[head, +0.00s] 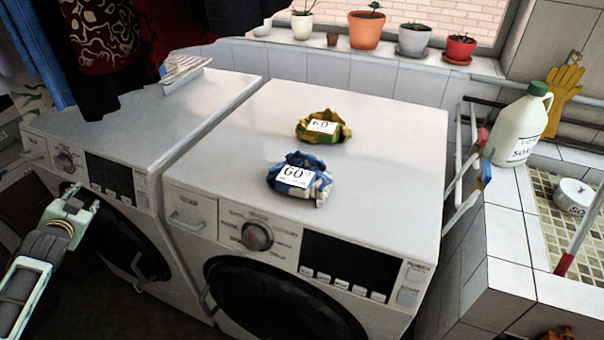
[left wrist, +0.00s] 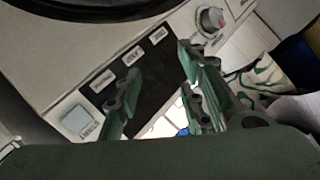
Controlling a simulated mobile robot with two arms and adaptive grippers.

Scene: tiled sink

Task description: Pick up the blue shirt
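The blue shirt (head: 300,178) is a crumpled blue and white bundle with a "60" label. It lies on top of the right-hand washing machine (head: 370,120), near its front edge. My left gripper (head: 86,196) is low at the left, in front of the left-hand washing machine's front panel, well apart from the shirt. In the left wrist view its two fingers (left wrist: 157,78) are spread with nothing between them, facing a machine's control panel (left wrist: 150,80). The shirt cannot be made out for sure in that view. My right gripper is not in view.
A yellow-green cloth bundle (head: 323,126) with a label lies just behind the blue shirt. A folded item (head: 184,70) is on the left-hand machine (head: 130,120), under hanging clothes (head: 110,45). Potted plants (head: 366,30) line the sill. A soap jug (head: 520,125) stands right, by the tiled sink.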

